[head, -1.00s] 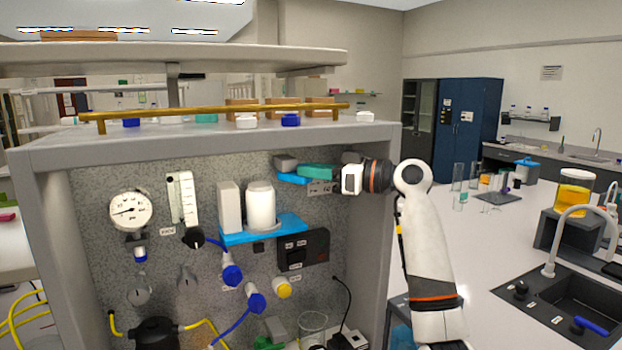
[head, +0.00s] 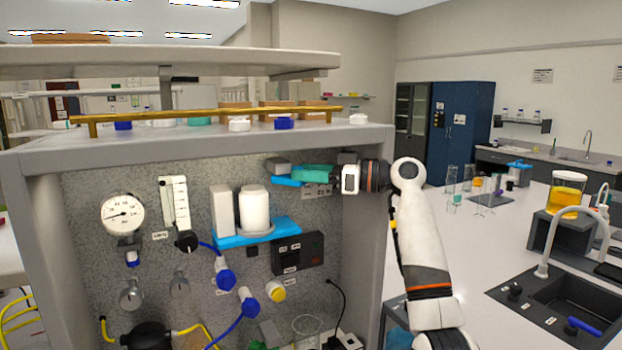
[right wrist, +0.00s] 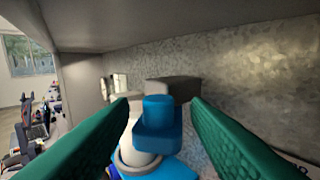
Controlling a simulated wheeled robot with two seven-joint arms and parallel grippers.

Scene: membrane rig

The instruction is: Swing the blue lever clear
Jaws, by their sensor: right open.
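The blue lever (head: 286,182) sits high on the right part of the speckled rig panel, below a small grey block (head: 278,166). In the right wrist view the blue lever (right wrist: 157,122) stands between the two teal fingers, with clear space on each side. A white and blue rounded part shows below it. My right gripper (head: 304,171) reaches in from the right; its teal fingers are open around the lever and hide part of it in the head view. My left gripper is in neither view.
A blue shelf (head: 258,233) with white containers sits left of and below the lever. A black box (head: 298,253) is lower. The rig's right post (head: 362,225) and top frame (head: 215,141) stand close to my right arm.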

